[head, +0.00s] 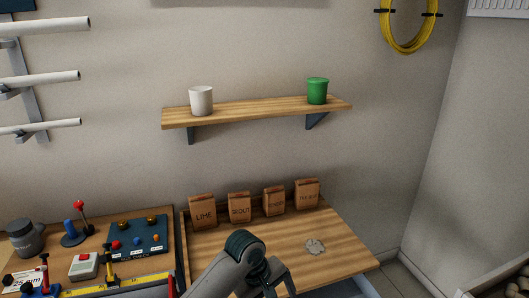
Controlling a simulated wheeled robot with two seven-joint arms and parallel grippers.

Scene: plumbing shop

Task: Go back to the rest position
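One grey arm of mine with a dark teal joint rises from the bottom edge, left of centre, and leans to the right; I take it as my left arm. Its gripper (278,287) points down in front of the wooden bench top, and its fingertips are cut off by the bottom edge. I cannot tell whether it is open or shut, and I see nothing clearly held in it. My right gripper is not in view.
A wall shelf (255,112) carries a white cup (201,100) and a green cup (317,91). Tools and a control panel (138,235) crowd the left bench.

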